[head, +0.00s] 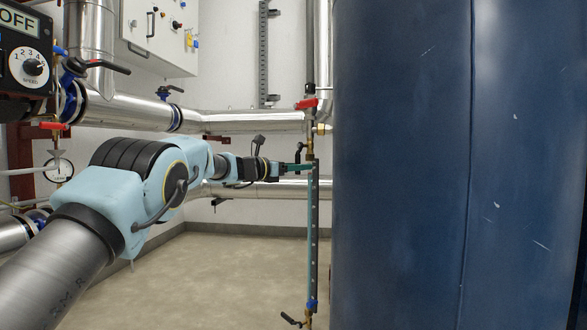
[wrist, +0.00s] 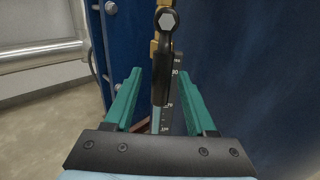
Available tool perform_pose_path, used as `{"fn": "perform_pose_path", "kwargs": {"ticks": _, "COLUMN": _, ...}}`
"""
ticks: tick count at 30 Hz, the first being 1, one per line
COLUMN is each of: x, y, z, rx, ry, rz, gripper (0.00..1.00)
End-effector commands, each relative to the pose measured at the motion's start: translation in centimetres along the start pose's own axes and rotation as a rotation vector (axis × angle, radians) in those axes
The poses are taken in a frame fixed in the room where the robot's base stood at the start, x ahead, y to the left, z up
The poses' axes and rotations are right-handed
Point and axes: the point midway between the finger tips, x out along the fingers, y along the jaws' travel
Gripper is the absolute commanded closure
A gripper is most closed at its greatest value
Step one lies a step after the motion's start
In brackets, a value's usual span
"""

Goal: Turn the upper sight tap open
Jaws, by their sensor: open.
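The upper sight tap (wrist: 167,52) shows large in the wrist view. It has a black lever with a hex bolt at its top, on a brass body, and the lever hangs down along the sight gauge. In the head view the brass of this tap (head: 310,148) sits at the top of the slim upright gauge (head: 312,230). My gripper (wrist: 158,75) is open, with one teal finger on each side of the lever in the wrist view. I cannot tell whether either finger touches it. In the head view my gripper (head: 308,167) reaches the gauge just below the brass.
A large blue tank (head: 430,170) stands close on the right. A red-handled valve (head: 306,103) is above the tap, and a lower tap (head: 291,319) is near the floor. Silver pipes (head: 255,122) run behind my arm. The floor at centre left is clear.

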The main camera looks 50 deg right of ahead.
Motion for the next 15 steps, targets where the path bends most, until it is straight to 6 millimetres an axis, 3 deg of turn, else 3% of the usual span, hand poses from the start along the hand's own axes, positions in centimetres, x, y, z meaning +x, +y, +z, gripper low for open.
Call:
{"fn": "perform_pose_path", "kwargs": {"ticks": 8, "x": -2.5, "y": 0.0, "z": 0.2, "rx": -0.002, "ry": 0.0, "rz": 0.001, "gripper": 0.44}}
{"fn": "perform_pose_path", "kwargs": {"ticks": 15, "x": -6.8, "y": 0.1, "z": 0.3, "rx": -0.001, "ry": 0.0, "rz": 0.003, "gripper": 0.44}}
